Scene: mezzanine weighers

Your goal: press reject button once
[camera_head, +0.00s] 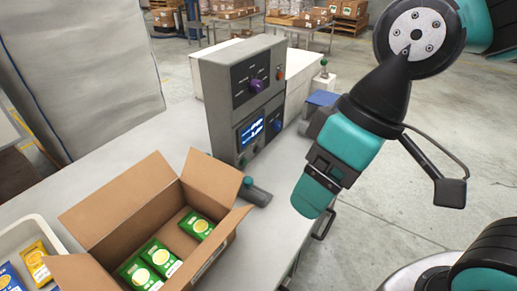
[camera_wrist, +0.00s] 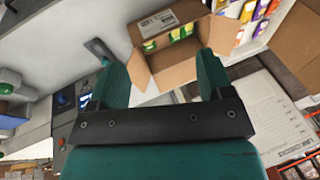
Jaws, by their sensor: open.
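A grey control box (camera_head: 222,95) stands on the table in the head view. Its face carries a purple knob (camera_head: 257,86), a lit blue screen (camera_head: 251,131) and a blue knob (camera_head: 277,125). A small red-orange button (camera_head: 281,74) sits near its upper right edge. The labels are too small to read, so I cannot tell which control is the reject button. My gripper (camera_head: 312,198) hangs right of the box, near the table edge, apart from it. In the wrist view my gripper (camera_wrist: 160,72) has its two teal fingers spread, with nothing between them.
An open cardboard box (camera_head: 130,205) with green packets (camera_head: 150,262) stands at the front left, beside a white tray (camera_head: 30,228). A grey handle-like piece (camera_head: 257,195) lies between the carton and my gripper. Open floor (camera_head: 400,205) lies to the right.

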